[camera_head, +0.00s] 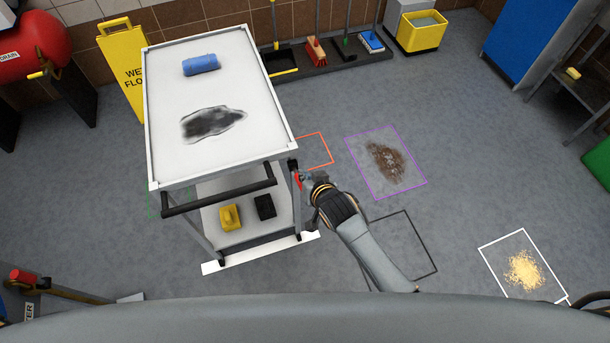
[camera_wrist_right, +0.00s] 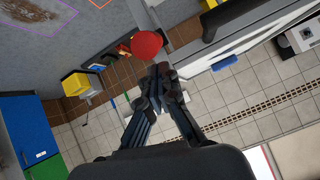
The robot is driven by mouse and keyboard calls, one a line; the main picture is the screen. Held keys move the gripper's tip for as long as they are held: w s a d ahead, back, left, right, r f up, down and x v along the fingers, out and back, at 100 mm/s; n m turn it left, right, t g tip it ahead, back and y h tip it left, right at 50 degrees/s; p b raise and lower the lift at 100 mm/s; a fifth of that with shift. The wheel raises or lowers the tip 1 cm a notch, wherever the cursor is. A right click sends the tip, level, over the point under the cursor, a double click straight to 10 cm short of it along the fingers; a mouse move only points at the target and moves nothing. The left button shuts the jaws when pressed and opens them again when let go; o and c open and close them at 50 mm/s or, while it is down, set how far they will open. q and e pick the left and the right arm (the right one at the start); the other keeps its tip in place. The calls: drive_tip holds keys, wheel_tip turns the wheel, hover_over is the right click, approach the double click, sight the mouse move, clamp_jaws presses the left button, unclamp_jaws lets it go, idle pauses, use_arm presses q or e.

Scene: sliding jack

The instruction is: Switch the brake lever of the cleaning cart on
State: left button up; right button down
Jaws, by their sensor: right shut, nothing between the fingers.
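The cleaning cart (camera_head: 168,172) stands left of centre, with a white top, a dark push bar and a lower shelf. Its brake lever (camera_head: 297,181) shows as a small red piece on the post at the cart's near right corner. In the right wrist view the lever ends in a round red knob (camera_wrist_right: 146,45). My right gripper (camera_head: 306,180) is right beside the lever, its fingers closed together and empty. In the wrist view the fingertips (camera_wrist_right: 161,70) lie close to the knob; I cannot tell whether they touch. My left gripper is not in view.
A blue roll (camera_head: 201,65) and a dark stain lie on the cart top. A yellow block (camera_head: 230,217) and a black block (camera_head: 265,206) sit on the lower shelf. A yellow wet-floor sign (camera_head: 122,62) stands behind left. The floor right of the cart is open, with outlined patches.

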drive_tip(key=shift+s+f, duration=0.2)
drive_tip(key=shift+f, duration=0.15)
drive_tip(key=shift+s+f+t+b, duration=0.4)
drive_tip(key=shift+f+t+b, duration=0.35)
drive_tip(key=shift+b, duration=0.75)
wheel_tip(320, 180, down, 9)
drive_tip(key=s+t+y+b, duration=0.1)
drive_tip(key=t+y+b, duration=0.2)
drive_tip(key=b, duration=1.7)
drive_tip(key=shift+s+d+t, duration=0.25)
drive_tip(key=shift+d+t, duration=0.1)
drive_tip(key=shift+t, duration=1.6)
drive_tip(key=shift+f, duration=0.15)
